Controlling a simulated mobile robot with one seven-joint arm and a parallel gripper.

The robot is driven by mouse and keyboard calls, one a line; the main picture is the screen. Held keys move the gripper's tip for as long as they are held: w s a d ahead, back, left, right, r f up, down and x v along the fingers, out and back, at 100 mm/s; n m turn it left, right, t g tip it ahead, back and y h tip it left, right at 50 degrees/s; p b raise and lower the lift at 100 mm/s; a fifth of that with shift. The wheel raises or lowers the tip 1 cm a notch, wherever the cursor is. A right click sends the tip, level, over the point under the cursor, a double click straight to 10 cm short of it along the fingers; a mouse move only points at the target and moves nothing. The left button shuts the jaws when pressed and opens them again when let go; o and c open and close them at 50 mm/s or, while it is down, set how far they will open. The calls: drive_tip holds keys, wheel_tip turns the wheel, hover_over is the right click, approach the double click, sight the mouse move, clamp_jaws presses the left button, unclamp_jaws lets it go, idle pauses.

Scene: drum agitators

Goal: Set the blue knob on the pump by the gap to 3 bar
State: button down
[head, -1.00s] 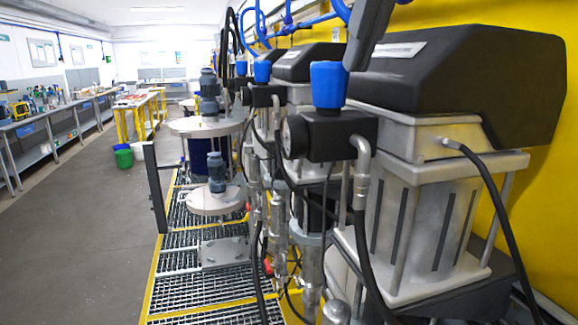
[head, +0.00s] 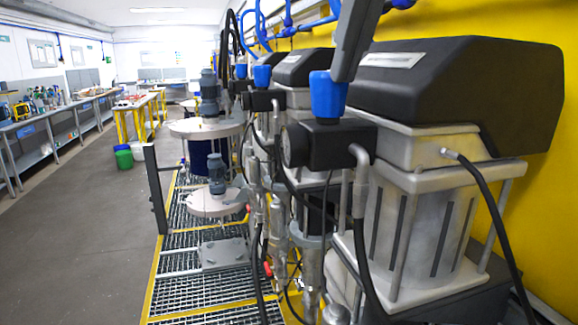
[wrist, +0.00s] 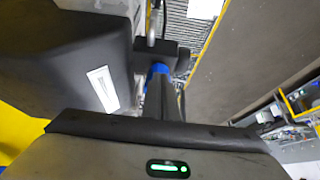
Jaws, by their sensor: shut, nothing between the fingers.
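The nearest pump (head: 425,225) has a black regulator block (head: 340,146) with a blue knob (head: 328,97) on top. A round gauge (head: 293,145) sits on the block's left side; its reading cannot be made out. My gripper (head: 345,76) is a dark grey shape coming down from above, its lower end at the knob's upper right. In the wrist view my gripper (wrist: 159,88) is shut, its tip overlapping the blue knob (wrist: 159,69). Whether it touches cannot be told. Which pump is the one by the gap is not clear.
More pumps stand behind, with blue knobs (head: 262,76) of their own. The pump's black cover (head: 455,85) is close to the right of my gripper. Hoses hang below the block. Metal grating (head: 205,290) and open grey floor (head: 80,240) lie to the left.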

drive_tip(key=shift+s+a+p, duration=0.1)
drive_tip(key=shift+a+p, duration=0.3)
drive_tip(key=shift+a, duration=0.4)
drive_tip(key=shift+s, duration=0.25)
drive_tip(key=shift+s+r+p, duration=0.1)
drive_tip(key=shift+r+p, duration=0.35)
drive_tip(key=shift+r, duration=2.5)
wheel_tip(320, 180, down, 6)
drive_tip(key=d+b, duration=0.2)
drive_tip(key=b, duration=0.1)
drive_tip(key=shift+w+d, duration=0.25)
drive_tip(key=shift+w, duration=0.05)
